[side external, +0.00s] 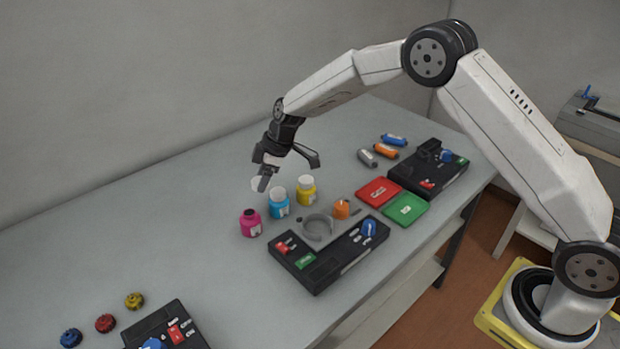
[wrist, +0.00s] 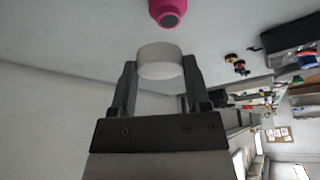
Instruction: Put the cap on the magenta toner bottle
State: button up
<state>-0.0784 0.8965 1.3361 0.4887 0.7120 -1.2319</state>
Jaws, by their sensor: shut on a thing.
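The magenta toner bottle (side external: 250,223) stands upright on the grey table with a dark, open mouth and no cap. Its mouth and part of its body show at the top of the wrist view (wrist: 168,14). My gripper (side external: 264,179) is shut on a white round cap (side external: 257,184), which also shows between the two fingers in the wrist view (wrist: 160,58). The cap is in the air above the magenta bottle, apart from it. In the wrist view the cap appears just below the bottle's mouth.
A cyan bottle (side external: 279,204) and a yellow bottle (side external: 306,190), both white-capped, stand right of the magenta one. A grey ring-shaped part (side external: 318,228), an orange piece (side external: 341,209) and a black tray (side external: 318,270) lie nearby. The table's left side is mostly clear.

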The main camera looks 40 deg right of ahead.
aim_at(247, 213)
jog(key=shift+w+a+n, duration=0.15)
jog(key=shift+w+a, duration=0.1)
jog(key=shift+a, duration=0.7)
jog(key=shift+w+a+n, duration=0.15)
jog(key=shift+w+a, duration=0.1)
jog(key=shift+a, duration=0.65)
jog(key=shift+f, duration=0.1)
jog(key=shift+f, duration=3.05)
jog(key=shift+f, duration=0.2)
jog(key=o, duration=1.3)
jog(key=shift+c, duration=0.2)
jog(key=shift+r, duration=0.2)
jog(key=shift+r, duration=2.3)
